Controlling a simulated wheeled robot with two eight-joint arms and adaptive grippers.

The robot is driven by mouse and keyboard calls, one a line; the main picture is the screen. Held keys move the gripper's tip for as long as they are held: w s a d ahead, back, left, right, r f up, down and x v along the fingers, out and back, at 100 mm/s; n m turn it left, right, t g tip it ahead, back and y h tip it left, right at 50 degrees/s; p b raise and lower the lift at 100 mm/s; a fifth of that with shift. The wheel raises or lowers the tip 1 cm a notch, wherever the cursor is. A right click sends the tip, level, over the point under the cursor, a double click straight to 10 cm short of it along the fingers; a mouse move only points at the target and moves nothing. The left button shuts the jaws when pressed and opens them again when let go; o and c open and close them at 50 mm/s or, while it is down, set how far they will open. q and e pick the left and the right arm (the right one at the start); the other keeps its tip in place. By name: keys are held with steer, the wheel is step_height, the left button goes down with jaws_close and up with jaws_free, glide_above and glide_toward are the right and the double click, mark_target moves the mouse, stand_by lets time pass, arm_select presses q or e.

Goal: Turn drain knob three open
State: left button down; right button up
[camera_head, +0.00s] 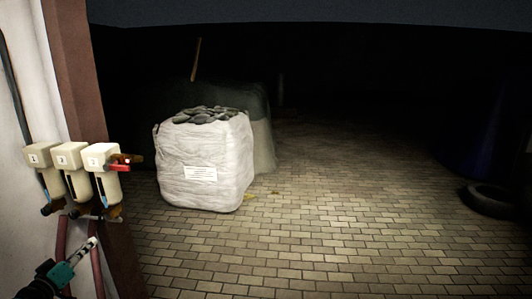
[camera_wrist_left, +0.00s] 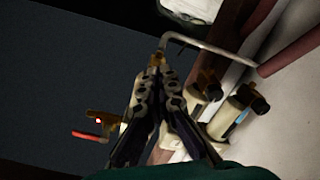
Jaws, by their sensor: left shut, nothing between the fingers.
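Three pale filter units hang in a row on the wall at the left of the head view. The first is marked 1 (camera_head: 39,156), the second 2 (camera_head: 69,156), and the third (camera_head: 101,158) is at the right end. Below the third is a dark brown drain fitting (camera_head: 111,212); its turn position is unclear. My left gripper (camera_head: 92,242) is shut and empty, below the units, pointing up and right. In the left wrist view its fingertips (camera_wrist_left: 158,72) are closed just below a small brass-coloured fitting (camera_wrist_left: 157,59); contact is unclear. My right gripper is out of view.
A brass valve with a red lever (camera_head: 121,167) juts right from the third unit. Reddish hoses (camera_head: 97,272) hang below. A brown post (camera_head: 78,75) stands behind. A white bulk bag (camera_head: 205,165) stands on the brick floor; a tyre (camera_head: 490,200) lies right. Middle floor is clear.

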mark_target(104, 218)
arm_select(q)
steer(key=w+d+r+p, duration=0.1)
steer(key=w+d+p, duration=0.1)
steer(key=w, duration=0.3)
steer(key=shift+w+d+r+p, duration=0.3)
steer(key=shift+w+r+p, duration=0.1)
steer(key=shift+p, duration=0.45)
steer(key=shift+r, duration=0.1)
steer(key=shift+a+f, duration=0.25)
stand_by(0.5)
steer(key=shift+w+a+f+b, duration=0.1)
steer(key=shift+a+f+b, duration=0.3)
steer(key=shift+a+b, duration=0.4)
stand_by(0.3)
